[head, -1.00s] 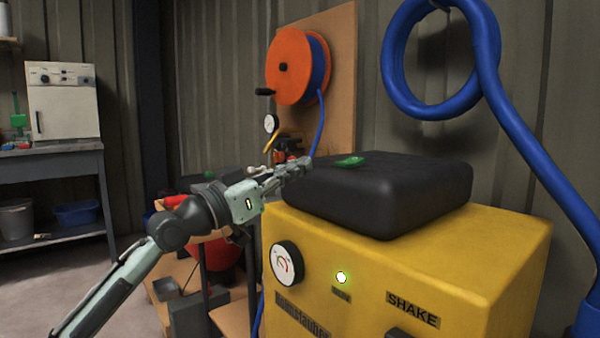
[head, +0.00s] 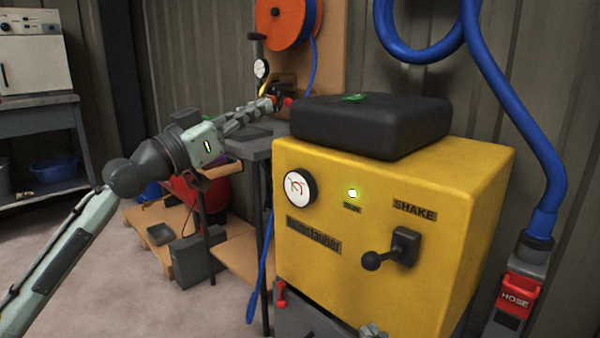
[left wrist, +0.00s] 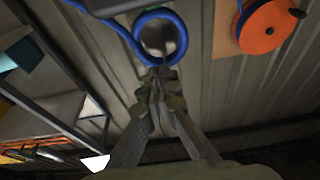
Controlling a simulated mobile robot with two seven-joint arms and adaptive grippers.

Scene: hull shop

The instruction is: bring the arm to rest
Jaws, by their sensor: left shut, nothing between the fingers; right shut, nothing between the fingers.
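My left arm comes in from the left in the head view. Its gripper (head: 272,104) is shut and empty, beside the left edge of the black lid-like block on the yellow machine (head: 450,185). The left wrist view shows the same gripper (left wrist: 158,76) with its fingers together and nothing between them, pointing toward the wall and the blue hose. My right gripper is in neither view.
The black block (head: 375,128) sits on the yellow machine, with a small green piece on top. A black lever (head: 385,255) is on its front. A grey table (head: 250,148) stands close behind my left arm. An orange reel (head: 283,20) and blue hose (head: 510,120) hang on the wall. Open floor lies at left.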

